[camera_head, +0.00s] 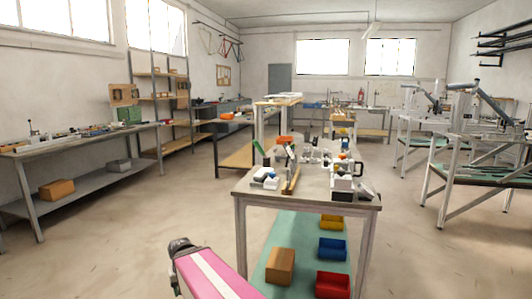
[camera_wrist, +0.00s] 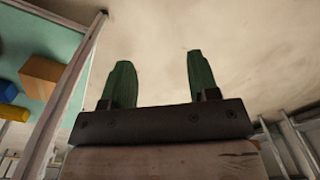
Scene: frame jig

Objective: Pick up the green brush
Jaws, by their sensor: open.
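A thin green upright piece (camera_head: 259,147) stands among the clutter at the back left of the near workbench (camera_head: 243,196). It may be the green brush, but it is too small to tell. My gripper (camera_wrist: 159,62) shows in the wrist view with its two green fingers apart and nothing between them. In the head view my arm is pink and white, and its dark end is low, left of the workbench and apart from it. No brush shows in the wrist view.
The workbench top holds white and dark parts and an orange item (camera_head: 284,140). A long bench (camera_head: 75,148) stands at left. The floor between is clear.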

